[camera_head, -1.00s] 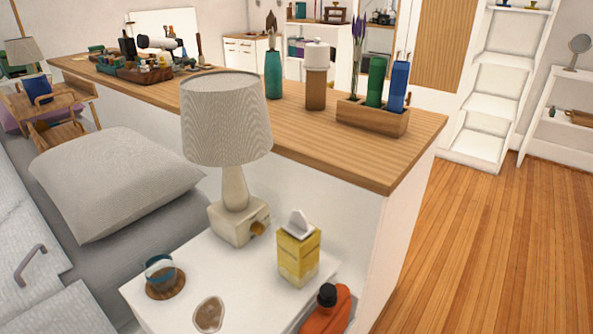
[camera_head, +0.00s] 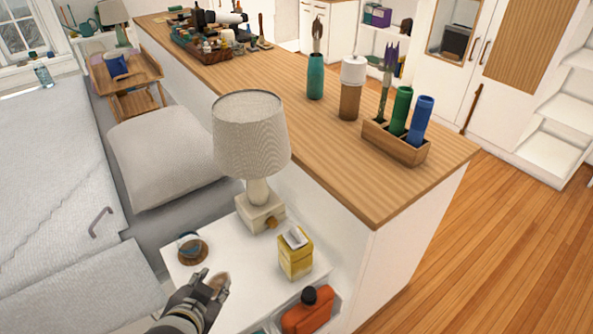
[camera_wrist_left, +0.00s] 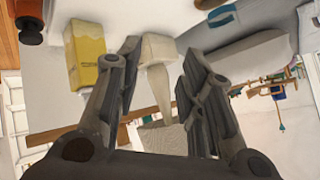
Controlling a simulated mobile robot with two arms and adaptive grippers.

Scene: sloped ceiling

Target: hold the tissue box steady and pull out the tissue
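The yellow tissue box (camera_head: 295,258) stands upright on the white bedside table (camera_head: 232,253), with a white tissue (camera_head: 295,238) sticking up from its top. My left gripper (camera_head: 212,284) is at the table's front, to the left of the box and apart from it. In the left wrist view the gripper (camera_wrist_left: 160,55) has its fingers spread with nothing held, and the yellow box (camera_wrist_left: 87,57) is beyond the left finger. My right gripper is not in view.
A lamp (camera_head: 251,135) stands behind the box. A glass on a coaster (camera_head: 191,248) is on the table's left. An orange bottle (camera_head: 308,310) is below and in front of the box. The wooden counter (camera_head: 350,185) runs behind the table.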

